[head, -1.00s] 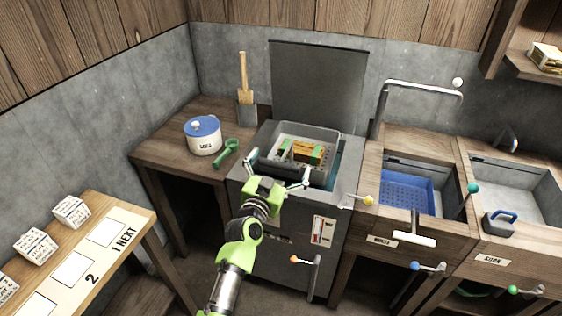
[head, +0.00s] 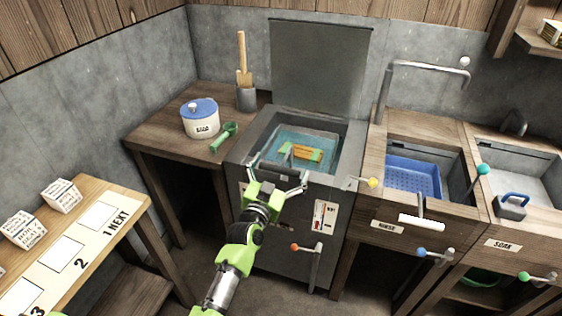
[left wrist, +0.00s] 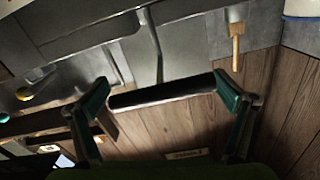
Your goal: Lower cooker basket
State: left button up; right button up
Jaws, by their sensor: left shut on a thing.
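The cooker (head: 355,140) is a dark grey box with its lid (head: 320,65) standing open behind it. Bluish water (head: 287,138) shows inside its tank. The basket's contents, an orange and green piece (head: 307,152), lie low in the tank; the basket walls are hard to make out under the water. My left gripper (head: 277,178) is at the cooker's front rim, shut on the dark basket handle (head: 282,170). In the left wrist view the handle bar (left wrist: 163,97) spans between the two green-padded fingers. My right gripper is not in view.
A white pot with a blue lid (head: 200,120) and a green scoop (head: 224,137) are on the left counter. An orange-knobbed lever (head: 305,248) is below.

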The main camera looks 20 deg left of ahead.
pick_arm(q)
notch_tip(320, 180, down, 4)
jog(key=shift+r+b, duration=0.2)
jog(key=shift+b, duration=0.55)
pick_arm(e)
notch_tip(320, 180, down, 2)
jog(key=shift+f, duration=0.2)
pick_arm(q)
jog(key=shift+r, duration=0.1)
jog(key=o, duration=1.2)
jog(key=shift+o, duration=0.2)
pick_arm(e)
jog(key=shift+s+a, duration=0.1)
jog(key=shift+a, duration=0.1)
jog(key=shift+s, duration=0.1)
pick_arm(q)
jog(key=s, duration=1.2)
jog(key=shift+a, duration=0.2)
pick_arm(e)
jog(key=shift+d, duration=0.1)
